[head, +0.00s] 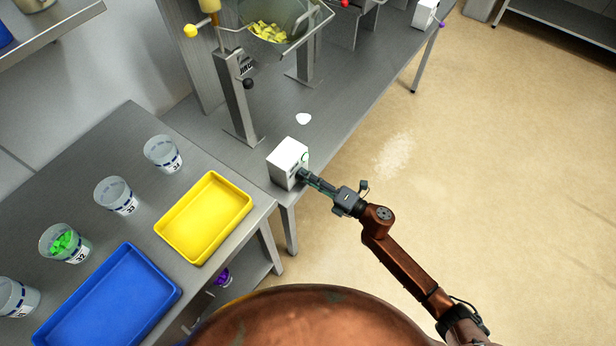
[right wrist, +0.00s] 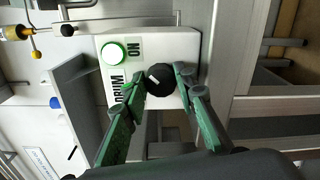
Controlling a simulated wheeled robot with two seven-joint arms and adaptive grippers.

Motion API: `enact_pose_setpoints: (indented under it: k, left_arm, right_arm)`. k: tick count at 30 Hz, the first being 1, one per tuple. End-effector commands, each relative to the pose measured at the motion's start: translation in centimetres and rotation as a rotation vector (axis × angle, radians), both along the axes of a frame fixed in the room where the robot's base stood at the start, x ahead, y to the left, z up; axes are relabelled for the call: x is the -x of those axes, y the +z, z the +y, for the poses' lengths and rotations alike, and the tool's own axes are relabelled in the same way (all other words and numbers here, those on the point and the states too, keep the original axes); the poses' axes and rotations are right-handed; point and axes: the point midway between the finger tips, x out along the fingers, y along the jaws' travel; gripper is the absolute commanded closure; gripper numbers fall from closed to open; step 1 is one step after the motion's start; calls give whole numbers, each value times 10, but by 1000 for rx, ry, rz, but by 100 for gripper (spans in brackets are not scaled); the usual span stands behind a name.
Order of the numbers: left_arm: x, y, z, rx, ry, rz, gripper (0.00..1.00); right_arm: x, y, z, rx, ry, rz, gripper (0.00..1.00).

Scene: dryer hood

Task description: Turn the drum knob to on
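The drum knob (right wrist: 160,82) is black and round with a white pointer mark, on the face of a white control box (head: 287,157). The box also shows in the right wrist view (right wrist: 185,45); its face reads "DRUM" and "ON", and the mark slants toward the upper left there. My right gripper (head: 302,174) is at the box; in the right wrist view its green fingers (right wrist: 160,78) lie on both sides of the knob, closed against it as far as I can see. My left gripper is not in view.
The box stands at the table's edge (head: 232,157). A green-ringed button (right wrist: 114,54) is beside the knob. A yellow tray (head: 245,190), a blue tray (head: 172,288) and several cups stand to the left. A metal hopper (head: 309,35) with yellow pieces is behind. The floor at right is clear.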

Motion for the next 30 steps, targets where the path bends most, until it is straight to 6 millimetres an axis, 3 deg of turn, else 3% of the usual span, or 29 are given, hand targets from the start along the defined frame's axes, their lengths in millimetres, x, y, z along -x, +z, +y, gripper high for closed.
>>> enact_pose_setpoints:
  k: [8,17,23,30]
  left_arm:
    - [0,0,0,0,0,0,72]
    - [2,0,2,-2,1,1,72]
    - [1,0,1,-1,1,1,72]
    - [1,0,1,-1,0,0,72]
  right_arm:
    - [0,0,0,-1,-1,1,56]
    - [1,0,-2,1,0,1,56]
    - [16,-1,-23,2,-2,2,56]
    - [46,-2,-64,0,-3,4,56]
